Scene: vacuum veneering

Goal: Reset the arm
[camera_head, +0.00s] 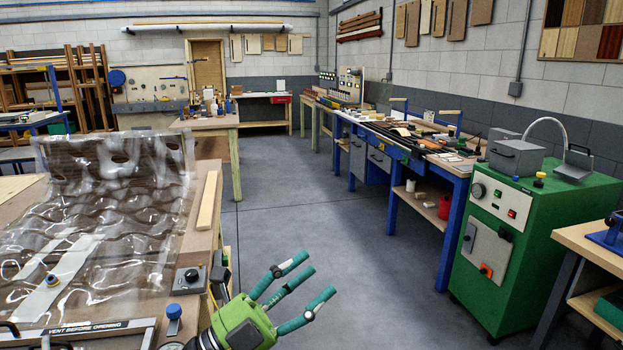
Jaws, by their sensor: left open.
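My left gripper (298,292) shows at the bottom middle. It has a bright green palm and teal fingers. The fingers are spread open and hold nothing. It is above the floor, just right of the near table with the clear vacuum bag (120,215). My right gripper is not in this view.
A green machine cabinet (530,240) stands at the right. A blue-legged workbench (450,235) with tools is behind it. The grey floor (330,220) between is clear.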

